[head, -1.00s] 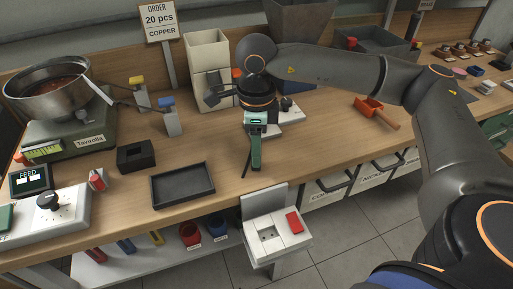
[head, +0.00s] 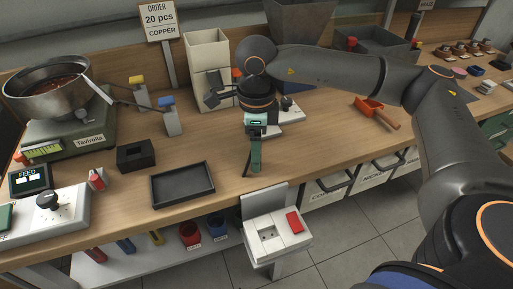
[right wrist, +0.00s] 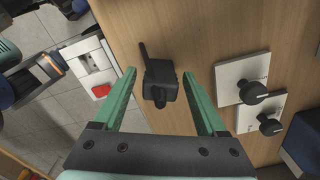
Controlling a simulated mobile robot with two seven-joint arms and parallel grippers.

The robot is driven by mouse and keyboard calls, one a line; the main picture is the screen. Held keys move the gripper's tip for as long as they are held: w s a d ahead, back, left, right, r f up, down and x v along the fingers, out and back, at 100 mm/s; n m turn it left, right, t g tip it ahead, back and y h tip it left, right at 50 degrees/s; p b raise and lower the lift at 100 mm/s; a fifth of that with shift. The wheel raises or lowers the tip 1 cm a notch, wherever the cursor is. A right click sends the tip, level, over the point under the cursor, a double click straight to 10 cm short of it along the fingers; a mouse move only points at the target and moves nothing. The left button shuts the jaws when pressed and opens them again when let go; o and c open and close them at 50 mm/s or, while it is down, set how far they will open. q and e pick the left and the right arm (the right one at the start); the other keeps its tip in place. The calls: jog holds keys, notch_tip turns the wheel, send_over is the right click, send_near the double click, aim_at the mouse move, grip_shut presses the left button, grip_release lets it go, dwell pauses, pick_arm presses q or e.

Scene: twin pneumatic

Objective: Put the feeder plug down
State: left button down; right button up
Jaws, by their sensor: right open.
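The feeder plug (right wrist: 160,82) is a black block with a short dark stem at one end. In the right wrist view it lies over the bare wooden bench top, between the two green fingers of my right gripper (right wrist: 156,88). The fingers stand open, with a gap on both sides of the plug. In the head view my right gripper (head: 252,166) points down near the front edge of the bench; the plug is mostly hidden there. My left gripper is not in view.
A white socket box (head: 262,242) with a red switch (head: 294,222) stands before the bench edge. An empty black tray (head: 183,199) and a black block (head: 136,155) lie to the left. Two white plates with black knobs (right wrist: 255,92) lie right of the gripper in the wrist view.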

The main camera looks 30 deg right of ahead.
notch_tip(320, 180, up, 12)
jog(key=shift+r+p, duration=0.15)
jog(key=shift+p, duration=0.25)
